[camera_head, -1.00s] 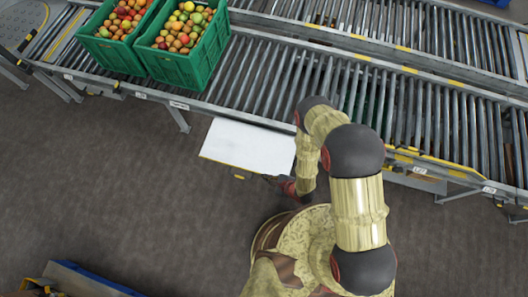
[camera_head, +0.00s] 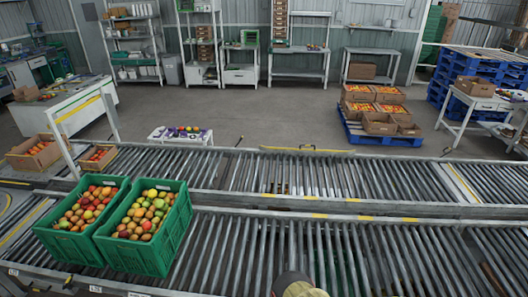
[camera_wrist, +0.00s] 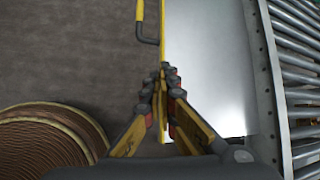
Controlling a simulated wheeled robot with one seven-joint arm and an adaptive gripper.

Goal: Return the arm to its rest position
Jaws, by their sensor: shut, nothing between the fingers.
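My gripper (camera_wrist: 162,75) shows in the wrist view, with its fingers together and nothing between them. Beyond the fingertips are a white panel (camera_wrist: 208,60) with a yellow edge and a dark floor. A thin dark handle-like bar (camera_wrist: 147,38) with a yellow part lies just ahead of the fingers, to their left. In the head view, only a small rounded part of my arm shows at the bottom edge; the gripper is out of that view.
The conveyor also runs along the right of the wrist view (camera_wrist: 301,90). Open floor (camera_wrist: 70,50) lies left of the panel. Pallets and shelving stand far back.

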